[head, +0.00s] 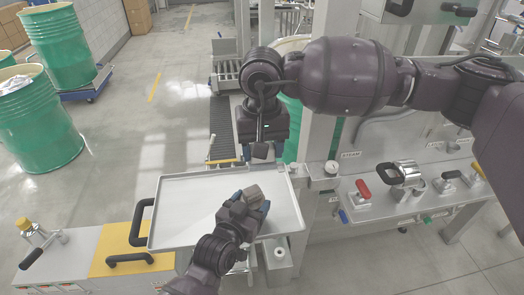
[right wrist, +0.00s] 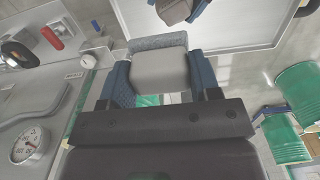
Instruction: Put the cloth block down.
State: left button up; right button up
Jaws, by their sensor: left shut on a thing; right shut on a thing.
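My left gripper (head: 252,201) comes up from the bottom of the head view, over the white tray (head: 185,207). Its blue fingers are shut on a brownish block (head: 253,191). My right gripper (head: 262,150) points down at the tray's far right edge. It is shut on a grey block, which shows clearly between the blue fingers in the right wrist view (right wrist: 160,70). That block has a smooth pale face and a speckled blue-grey side. I cannot tell which of the two blocks is the cloth block, or how high either is above the tray.
The left part of the tray is bare. A dark roller conveyor (head: 224,132) runs behind it. Green drums (head: 42,122) stand at the left.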

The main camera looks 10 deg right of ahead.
jog(key=shift+a, duration=0.1)
dwell(0.5)
jog(key=a+f, duration=0.4)
jog(key=a, duration=0.6)
jog(key=a+f, duration=0.4)
jog(key=a, duration=0.5)
notch_tip(320, 180, down, 9)
jog(key=shift+f, duration=0.15)
jog(key=o, duration=0.9)
jog(key=shift+f, duration=0.1)
notch_tip(320, 180, up, 12)
jog(key=shift+s+r, duration=0.1)
jog(key=shift+r, duration=0.05)
